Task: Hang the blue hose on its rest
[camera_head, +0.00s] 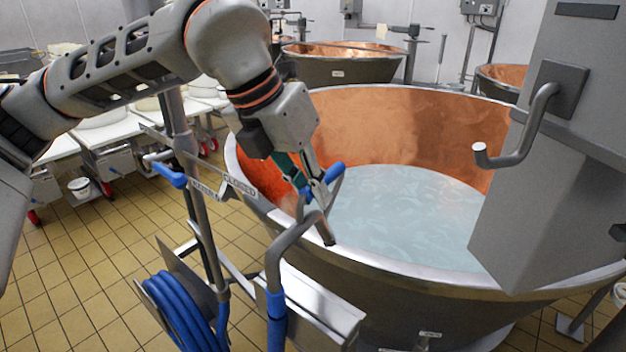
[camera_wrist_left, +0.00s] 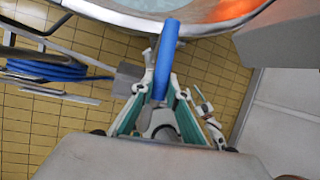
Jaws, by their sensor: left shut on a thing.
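The blue hose (camera_head: 182,318) hangs coiled low on a metal trolley; the coil also shows at left in the wrist view (camera_wrist_left: 45,70). My left gripper (camera_head: 318,190) is shut on a blue tube-like piece (camera_head: 334,172), which stands out between the fingers in the wrist view (camera_wrist_left: 165,62). A bent grey pipe (camera_head: 283,248) runs up towards the fingers, with a blue section (camera_head: 277,315) lower down. I cannot tell whether the held piece belongs to the hose or to the trolley. A grey hook (camera_head: 520,150) sticks out from the panel at right. My right gripper is not in view.
A large copper-lined vat (camera_head: 400,115) with pale liquid stands just behind my left gripper, its rim close by. The grey panel (camera_head: 570,170) overhangs it at right. The trolley has another blue grip (camera_head: 166,174). Tiled floor (camera_head: 90,255) is open at left.

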